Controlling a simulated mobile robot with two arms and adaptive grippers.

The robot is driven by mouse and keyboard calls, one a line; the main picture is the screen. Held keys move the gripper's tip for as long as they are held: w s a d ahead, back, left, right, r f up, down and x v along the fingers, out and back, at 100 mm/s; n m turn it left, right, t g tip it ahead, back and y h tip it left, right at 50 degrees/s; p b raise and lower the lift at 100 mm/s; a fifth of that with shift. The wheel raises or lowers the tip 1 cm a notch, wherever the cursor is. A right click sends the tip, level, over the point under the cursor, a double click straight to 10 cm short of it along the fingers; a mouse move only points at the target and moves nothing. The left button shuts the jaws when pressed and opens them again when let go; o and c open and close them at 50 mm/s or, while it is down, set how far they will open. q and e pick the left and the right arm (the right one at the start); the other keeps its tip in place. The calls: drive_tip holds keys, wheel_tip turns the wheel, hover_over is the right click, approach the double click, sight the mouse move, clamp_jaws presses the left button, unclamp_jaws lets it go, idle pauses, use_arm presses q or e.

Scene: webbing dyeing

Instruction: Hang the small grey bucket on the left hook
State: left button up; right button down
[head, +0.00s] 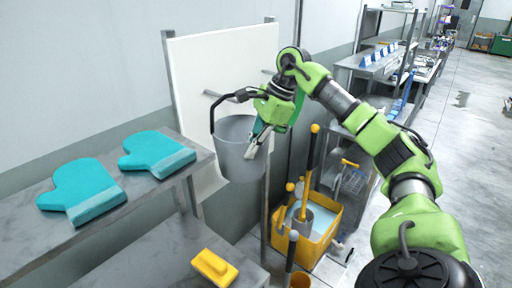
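The small grey bucket (236,150) is upright and off the ground, in front of the white board (195,60). Its dark handle stands up over the rim. My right gripper (257,141) is at the bucket's right side, its fingers overlapping the rim; it looks shut on the bucket, though the exact contact is hidden. The left hook (208,93) sticks out of the board beside the handle's upper left part. I cannot tell whether the handle touches it. The right hook (267,72) is partly hidden behind my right gripper. My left gripper is not in view.
Two teal mitts (158,153) lie on a grey metal table (100,232) at left. A yellow block-like item (214,267) rests on a lower surface. A yellow mop bucket (318,246) with poles stands below right of the grey bucket. Shelving (376,68) lines the wall behind; open floor lies right.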

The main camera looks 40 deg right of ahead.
drive_tip(key=shift+w+a+f+p, duration=0.15)
drive_tip(key=shift+w+p, duration=0.3)
drive_tip(key=shift+w, duration=0.8)
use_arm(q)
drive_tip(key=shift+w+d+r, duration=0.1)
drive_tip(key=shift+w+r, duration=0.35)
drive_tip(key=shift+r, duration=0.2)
use_arm(e)
drive_tip(key=shift+w+f, duration=0.35)
drive_tip(key=shift+w, duration=0.05)
drive_tip(key=c, duration=2.2)
unclamp_jaws()
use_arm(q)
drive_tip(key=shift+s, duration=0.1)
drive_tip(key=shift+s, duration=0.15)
use_arm(e)
drive_tip(key=shift+s, duration=0.1)
